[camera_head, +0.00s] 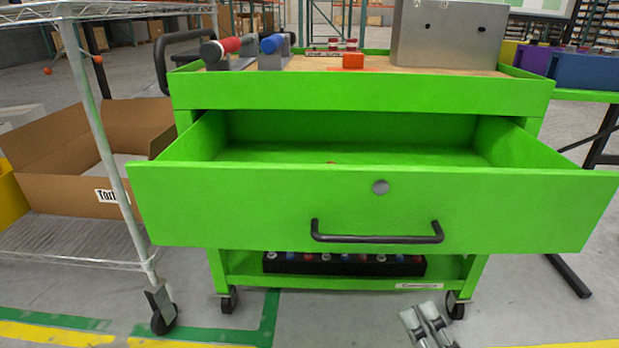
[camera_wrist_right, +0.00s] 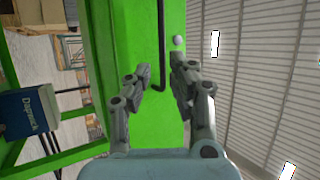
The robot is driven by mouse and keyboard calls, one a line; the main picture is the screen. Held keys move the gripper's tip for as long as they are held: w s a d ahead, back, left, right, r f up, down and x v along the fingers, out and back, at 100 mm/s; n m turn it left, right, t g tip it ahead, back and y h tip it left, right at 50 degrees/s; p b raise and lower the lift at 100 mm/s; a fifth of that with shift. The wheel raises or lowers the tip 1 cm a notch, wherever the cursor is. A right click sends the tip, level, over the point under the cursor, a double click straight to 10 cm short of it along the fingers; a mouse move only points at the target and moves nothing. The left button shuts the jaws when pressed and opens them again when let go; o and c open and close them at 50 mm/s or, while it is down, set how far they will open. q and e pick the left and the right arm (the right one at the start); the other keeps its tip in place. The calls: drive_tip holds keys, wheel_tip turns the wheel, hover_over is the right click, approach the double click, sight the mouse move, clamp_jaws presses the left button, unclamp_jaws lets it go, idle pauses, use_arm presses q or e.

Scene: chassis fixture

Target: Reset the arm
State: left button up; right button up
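My right gripper (camera_head: 419,311) is at the bottom of the head view, low in front of the green cart and below the drawer handle (camera_head: 377,238). The right wrist view shows its two fingers (camera_wrist_right: 162,75) apart with nothing between them. The black handle (camera_wrist_right: 161,45) is beyond the fingertips in that view, and I see no contact. The green drawer (camera_head: 250,205) is pulled open, with a round grey lock on its front. My left gripper is not in view.
The cart top (camera_head: 360,92) carries red and blue cylindrical parts and a metal box (camera_head: 448,38). A black tray (camera_head: 345,263) sits on the lower shelf. A wire rack (camera_head: 85,130) with a cardboard box (camera_head: 65,192) stands left.

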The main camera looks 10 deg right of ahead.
drive_tip(key=s+d+f+n+g+h, duration=0.25)
drive_tip(key=f+g, duration=0.35)
drive_tip(key=f, duration=0.3)
drive_tip(key=s+d+f+n+g+h, duration=0.1)
drive_tip(key=d+f+n+g+h, duration=0.1)
drive_tip(key=d+f+n+g, duration=0.4)
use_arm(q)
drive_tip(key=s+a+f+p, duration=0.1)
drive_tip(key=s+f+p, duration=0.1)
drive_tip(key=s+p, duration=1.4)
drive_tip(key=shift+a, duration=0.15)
use_arm(e)
drive_tip(key=s+f+n+g, duration=0.2)
drive_tip(key=s+f+g, duration=0.3)
drive_tip(key=s, duration=1)
drive_tip(key=s+d+f+n+g+h, duration=0.1)
drive_tip(key=s+f+n+g, duration=0.2)
drive_tip(key=s, duration=1.3)
drive_tip(key=f+g, duration=0.2)
drive_tip(key=g, duration=0.1)
drive_tip(key=shift+d, duration=0.3)
